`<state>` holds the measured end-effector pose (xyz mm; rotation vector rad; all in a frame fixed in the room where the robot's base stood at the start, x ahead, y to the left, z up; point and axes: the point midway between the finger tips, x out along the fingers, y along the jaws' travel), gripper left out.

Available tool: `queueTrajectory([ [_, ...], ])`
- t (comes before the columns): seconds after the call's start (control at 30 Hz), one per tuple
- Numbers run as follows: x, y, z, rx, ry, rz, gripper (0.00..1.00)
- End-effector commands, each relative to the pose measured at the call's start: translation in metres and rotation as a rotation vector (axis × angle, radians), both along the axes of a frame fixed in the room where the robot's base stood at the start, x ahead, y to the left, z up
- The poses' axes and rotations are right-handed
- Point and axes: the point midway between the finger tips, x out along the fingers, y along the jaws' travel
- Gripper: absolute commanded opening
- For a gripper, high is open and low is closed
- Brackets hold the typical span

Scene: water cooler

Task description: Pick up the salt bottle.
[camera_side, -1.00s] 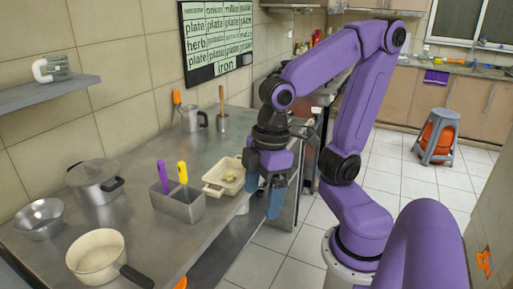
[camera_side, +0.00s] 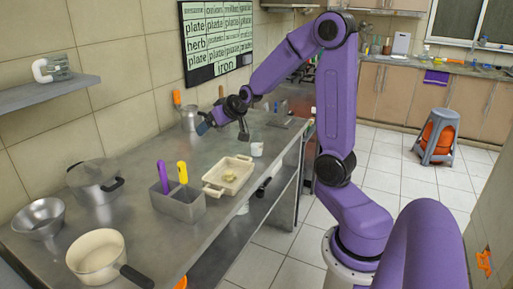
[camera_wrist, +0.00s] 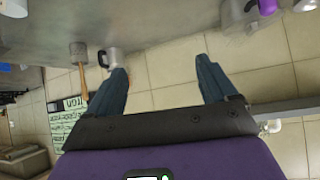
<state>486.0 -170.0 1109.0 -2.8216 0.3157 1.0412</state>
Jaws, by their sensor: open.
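A small whitish container (camera_side: 257,148) stands upright on the metal counter behind the cream tray. It may be the salt bottle, but I cannot read a label. My gripper (camera_side: 204,128) is over the counter in the side view, near the metal mug and to the left of this container. In the wrist view my gripper (camera_wrist: 162,72) has its two blue fingers wide apart. Only tiled wall shows between them, so it is empty. No bottle that I can identify as salt shows in the wrist view.
The metal counter (camera_side: 140,245) holds a cream tray (camera_side: 232,174), a utensil box (camera_side: 180,205), a lidded pot (camera_side: 95,181), a bowl (camera_side: 39,218) and a cream pan (camera_side: 97,254). A mug (camera_wrist: 114,56) is beside one finger. A wall shelf (camera_side: 45,94) is at left.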

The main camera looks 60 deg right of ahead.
Motion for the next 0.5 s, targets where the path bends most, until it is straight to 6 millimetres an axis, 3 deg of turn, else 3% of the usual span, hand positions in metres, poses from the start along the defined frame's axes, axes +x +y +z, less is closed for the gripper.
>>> queueTrajectory([
  [0.03,0.001,-0.031,-0.001,-0.013,-0.031,-0.078,0.85],
  [0.1,0.0,-0.066,0.001,-0.034,-0.077,-0.168,0.85],
  [0.2,-0.006,-0.107,0.004,-0.065,-0.127,-0.27,0.85],
  [0.5,-0.032,-0.184,0.009,-0.143,-0.216,-0.47,0.85],
])
